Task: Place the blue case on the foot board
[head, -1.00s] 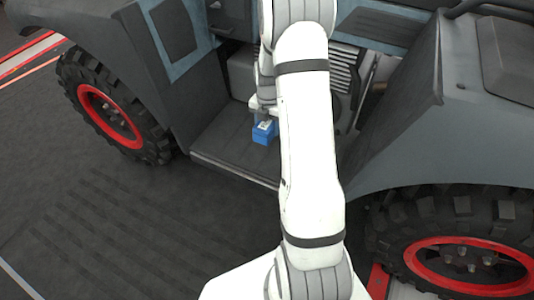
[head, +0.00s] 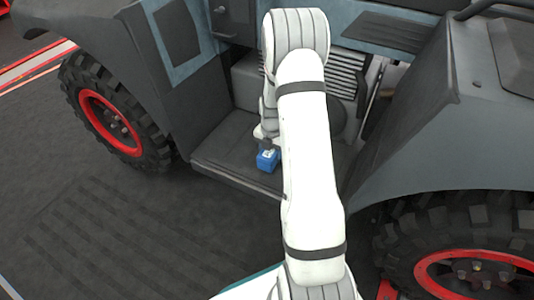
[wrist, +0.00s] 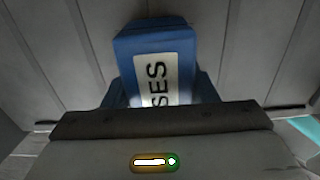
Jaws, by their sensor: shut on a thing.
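I cannot tell whether the case touches the board. In the wrist view the grooved board (wrist: 50,60) fills the background behind the case.
A front wheel with a red rim (head: 108,122) stands to the left and another wheel (head: 470,268) to the right. The grey fender (head: 430,130) rises right of the foot board. A ribbed panel (head: 345,68) stands behind it. My arm hides the board's right part.

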